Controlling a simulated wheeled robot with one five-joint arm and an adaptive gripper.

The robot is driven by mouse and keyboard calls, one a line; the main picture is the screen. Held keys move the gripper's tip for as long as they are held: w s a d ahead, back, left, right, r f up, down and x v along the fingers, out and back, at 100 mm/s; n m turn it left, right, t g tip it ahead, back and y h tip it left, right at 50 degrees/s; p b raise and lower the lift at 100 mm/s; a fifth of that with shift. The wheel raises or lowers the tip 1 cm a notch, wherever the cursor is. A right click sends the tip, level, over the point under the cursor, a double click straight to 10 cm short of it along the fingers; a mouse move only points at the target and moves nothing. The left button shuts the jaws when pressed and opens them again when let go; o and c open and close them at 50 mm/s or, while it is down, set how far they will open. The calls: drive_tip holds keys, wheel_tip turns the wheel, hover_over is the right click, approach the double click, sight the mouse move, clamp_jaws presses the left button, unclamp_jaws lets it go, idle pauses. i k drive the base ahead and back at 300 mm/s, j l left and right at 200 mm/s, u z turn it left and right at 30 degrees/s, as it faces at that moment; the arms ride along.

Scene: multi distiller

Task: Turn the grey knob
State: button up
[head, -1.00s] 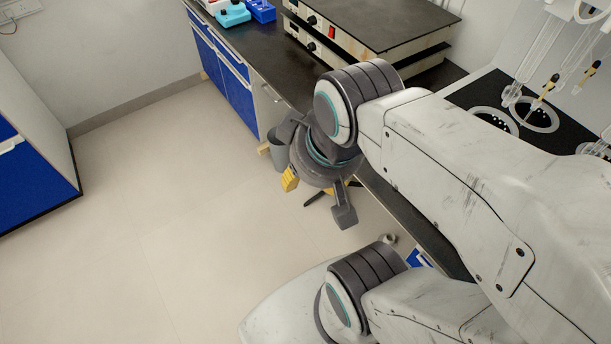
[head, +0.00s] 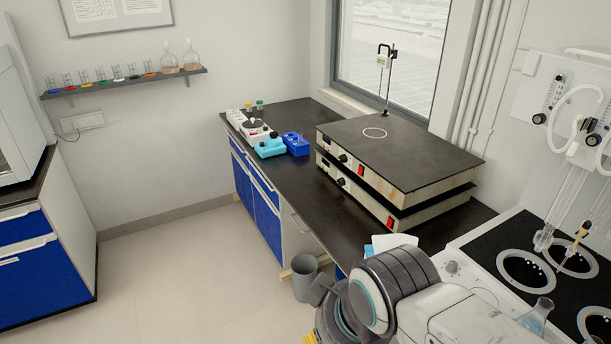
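The multi distiller (head: 466,283) stands at the right, a white base with a black top. A small, pale grey, round knob-like part (head: 451,267) shows on its front left corner; I cannot tell for sure that it is the grey knob. My gripper (head: 318,318) is at the bottom edge, low and to the left of the distiller, apart from it. Only part of its dark body and a yellow piece show. Its fingertips are cut off by the frame. My wrist and arm hide part of the distiller's front.
Two stacked hotplates (head: 400,155) stand on the dark bench (head: 290,190) left of the distiller. A grey bin (head: 305,283) stands on the floor beside my gripper. A flask (head: 537,318) sits by the distiller's rings. The floor at left is clear.

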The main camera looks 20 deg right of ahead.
sight(453, 265)
drive_tip(key=z, duration=2.4)
